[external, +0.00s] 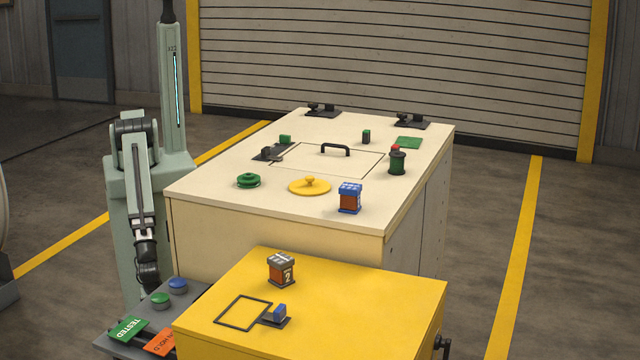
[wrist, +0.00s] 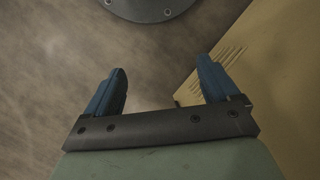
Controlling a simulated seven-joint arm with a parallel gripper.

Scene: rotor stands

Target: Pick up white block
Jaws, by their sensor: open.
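A small block with a pale grey-white studded top and an orange-brown body marked 2 (external: 281,269) stands upright on the yellow cabinet (external: 390,300). No plain all-white block shows. A similar block with a blue top (external: 349,198) stands on the cream worktop (external: 230,205). My gripper (wrist: 162,75) is open and empty in the wrist view, with blue fingers apart above the floor. In the external view my arm hangs down left of both cabinets, well apart from the grey-white topped block. The fingers cannot be made out there.
The yellow cabinet also has a black square outline (external: 243,313) and a small blue piece on a dark plate (external: 279,313).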

